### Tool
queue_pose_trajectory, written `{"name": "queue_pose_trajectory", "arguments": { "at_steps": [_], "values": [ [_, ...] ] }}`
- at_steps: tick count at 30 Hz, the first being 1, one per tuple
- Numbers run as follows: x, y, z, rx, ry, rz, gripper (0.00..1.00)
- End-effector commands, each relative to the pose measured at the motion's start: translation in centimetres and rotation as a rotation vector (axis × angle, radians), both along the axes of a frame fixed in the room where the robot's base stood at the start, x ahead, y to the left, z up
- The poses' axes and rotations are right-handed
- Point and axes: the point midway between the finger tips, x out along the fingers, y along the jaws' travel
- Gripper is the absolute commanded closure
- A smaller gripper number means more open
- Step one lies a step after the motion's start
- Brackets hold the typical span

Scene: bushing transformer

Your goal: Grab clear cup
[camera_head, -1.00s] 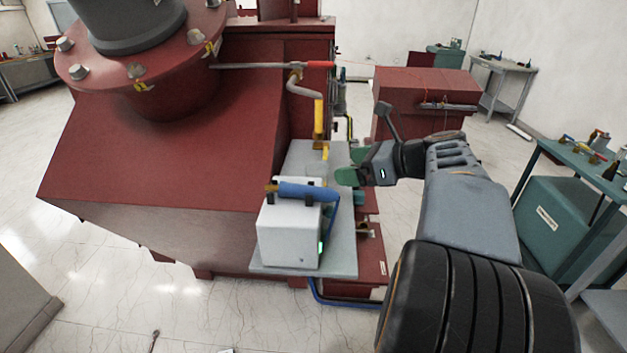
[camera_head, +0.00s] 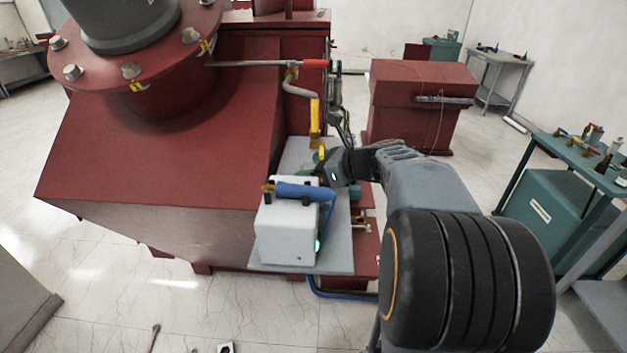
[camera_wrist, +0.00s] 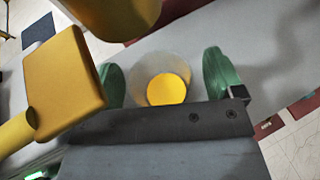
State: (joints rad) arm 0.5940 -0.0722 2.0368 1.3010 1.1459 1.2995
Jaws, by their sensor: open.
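The clear cup (camera_wrist: 138,66) shows in the wrist view as a translucent round cup with a yellow disc of colour inside it. My gripper (camera_wrist: 163,76) has its two green fingertips apart, one on each side of the cup. I cannot tell whether either finger touches it. In the head view my gripper (camera_head: 320,160) is over the grey shelf (camera_head: 342,235), behind the white box. I cannot make out the cup clearly there.
A white box (camera_head: 285,235) with a blue-handled tool (camera_head: 300,191) stands on the shelf's near part. A yellow valve handle (camera_wrist: 64,80) is close on the left in the wrist view, beside a yellow pipe (camera_head: 315,118). The red transformer (camera_head: 160,150) rises to the left.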

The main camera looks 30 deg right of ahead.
Motion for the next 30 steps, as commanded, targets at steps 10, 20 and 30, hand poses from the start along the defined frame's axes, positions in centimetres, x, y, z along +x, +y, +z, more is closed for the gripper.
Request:
{"name": "queue_pose_trajectory", "arguments": {
  "at_steps": [10,20,30],
  "values": [
    [-0.01,-0.02,-0.01,0.000,0.000,0.000,0.30],
    [-0.02,-0.03,0.00,0.000,0.000,0.000,0.61],
    [-0.02,-0.03,0.15,-0.002,-0.001,0.000,0.71]
  ]
}}
